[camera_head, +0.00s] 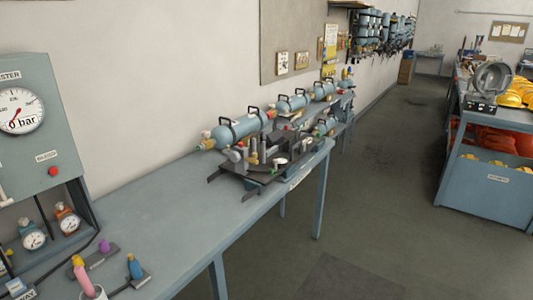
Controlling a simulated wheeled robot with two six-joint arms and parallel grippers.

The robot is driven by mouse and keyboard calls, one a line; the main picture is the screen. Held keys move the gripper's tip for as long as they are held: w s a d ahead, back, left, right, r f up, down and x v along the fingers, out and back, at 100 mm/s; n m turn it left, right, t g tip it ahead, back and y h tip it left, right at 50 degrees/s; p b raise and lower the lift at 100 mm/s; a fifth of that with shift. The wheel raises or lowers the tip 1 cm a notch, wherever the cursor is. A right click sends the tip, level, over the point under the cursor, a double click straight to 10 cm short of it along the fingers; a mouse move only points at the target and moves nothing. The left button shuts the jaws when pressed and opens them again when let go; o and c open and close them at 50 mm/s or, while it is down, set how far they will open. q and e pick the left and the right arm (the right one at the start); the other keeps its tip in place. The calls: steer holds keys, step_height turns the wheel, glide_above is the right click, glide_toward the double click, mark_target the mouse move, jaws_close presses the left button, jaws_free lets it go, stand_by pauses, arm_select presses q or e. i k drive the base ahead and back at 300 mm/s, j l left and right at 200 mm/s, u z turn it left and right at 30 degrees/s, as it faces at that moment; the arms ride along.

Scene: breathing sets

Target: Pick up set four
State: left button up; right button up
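Several breathing sets with blue-grey cylinders stand along the bench by the left wall. The nearest breathing set (236,130) has a large cylinder with black handles and a yellow-brown valve end. In front of it lies a dark frame (262,172) with gauges and fittings, close to the bench's front edge. Farther along are a second cylinder (293,103), a third cylinder (324,90) and a smaller one (326,126). I cannot read any number on them, so I cannot tell which is set four. Neither of my grippers is in view.
The grey-blue bench (165,215) has a bare stretch before the sets. A tester cabinet (50,150) with gauges stands at the left. A second bench (480,115) with yellow helmets (515,95) is at the right. The floor (385,185) between is clear.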

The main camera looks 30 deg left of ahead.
mark_target(288, 144)
steer(key=i+u, duration=0.15)
steer(key=u, duration=0.3)
steer(key=i+u, duration=0.1)
steer(key=u, duration=0.35)
steer(key=i+l+u, duration=0.15)
steer(key=u, duration=0.3)
steer(key=i+l+u, duration=0.25)
steer(key=l, duration=0.35)
steer(key=i+l+u, duration=0.15)
steer(key=i+l, duration=0.15)
steer(key=i+l+u, duration=0.15)
steer(key=l, duration=0.25)
steer(key=i+l+u, duration=0.1)
steer(key=l, duration=0.3)
steer(key=i+l+u, duration=0.15)
steer(key=l, duration=0.2)
